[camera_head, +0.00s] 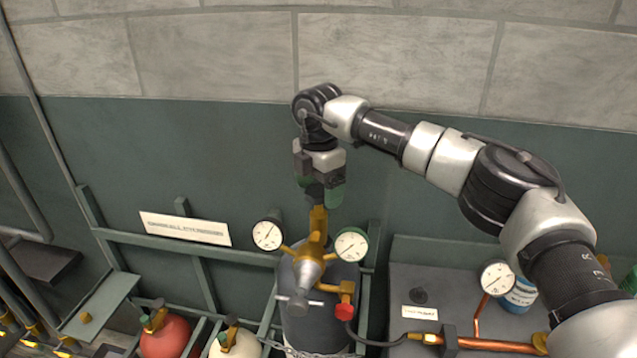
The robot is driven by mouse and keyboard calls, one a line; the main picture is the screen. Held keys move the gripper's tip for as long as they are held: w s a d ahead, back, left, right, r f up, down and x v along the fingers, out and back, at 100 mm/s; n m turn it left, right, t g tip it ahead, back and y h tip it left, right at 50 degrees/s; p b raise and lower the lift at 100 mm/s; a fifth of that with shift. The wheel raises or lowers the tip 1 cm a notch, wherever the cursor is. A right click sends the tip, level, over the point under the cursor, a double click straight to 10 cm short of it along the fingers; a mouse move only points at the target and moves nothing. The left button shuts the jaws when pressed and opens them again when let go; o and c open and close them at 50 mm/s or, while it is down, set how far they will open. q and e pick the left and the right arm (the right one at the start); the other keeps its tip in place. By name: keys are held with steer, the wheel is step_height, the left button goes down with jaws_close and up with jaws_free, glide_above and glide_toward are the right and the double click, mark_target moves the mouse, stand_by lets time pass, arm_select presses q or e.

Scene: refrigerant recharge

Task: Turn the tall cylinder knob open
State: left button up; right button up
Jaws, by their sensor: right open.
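The tall cylinder (316,328) is dark grey and stands upright at lower centre, with a brass valve (318,222) on top. A dark piece (315,192) at the top of the valve looks like the knob; it is mostly hidden. My right gripper (320,188) comes down from above with green-tipped fingers apart, around or just in front of this dark piece. I cannot tell whether the fingers touch it. My left gripper is not in view.
Two round gauges, left (268,234) and right (351,245), flank the valve closely. A red fitting (345,311) with a hose sits lower right. A red tank (166,336) and a white tank (235,344) stand left. A grey unit (430,275) stands right.

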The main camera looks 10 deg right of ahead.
steer(key=c, duration=0.9)
steer(key=shift+n, duration=0.4)
steer(key=n+b, duration=0.1)
steer(key=n, duration=0.5)
steer(key=shift+n+b, duration=0.3)
steer(key=shift+b, duration=0.05)
steer(key=n, duration=0.4)
steer(key=shift+r, duration=0.1)
steer(key=shift+n, duration=2.5)
